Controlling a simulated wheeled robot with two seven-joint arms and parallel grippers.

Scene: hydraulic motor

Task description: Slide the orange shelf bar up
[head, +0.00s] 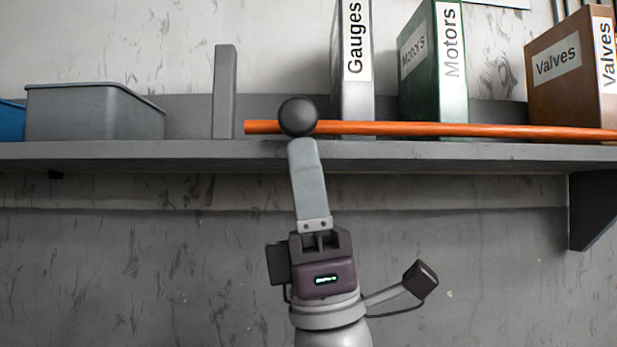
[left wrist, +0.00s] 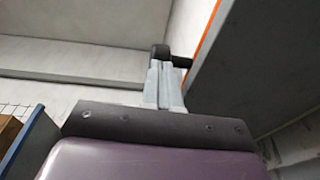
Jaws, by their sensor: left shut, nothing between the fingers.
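The orange shelf bar (head: 450,129) runs level along the front of the shelf, just above its edge, from left of the black knob to the right edge of the head view. A round black knob (head: 298,117) sits in front of the bar near its left end. In the left wrist view the bar is a thin orange strip (left wrist: 207,42), and the knob (left wrist: 159,52) stands out on a short dark stem. My left gripper (head: 302,142) points up with its fingers shut and empty, tips right below the knob; whether they touch it I cannot tell. My right gripper is not in view.
The grey shelf (head: 150,151) carries a grey bin (head: 95,112), an upright grey divider (head: 224,92) and binders marked Gauges (head: 353,65), Motors (head: 432,65) and Valves (head: 565,75). A dark bracket (head: 590,205) hangs under it at right. Below the shelf is bare wall.

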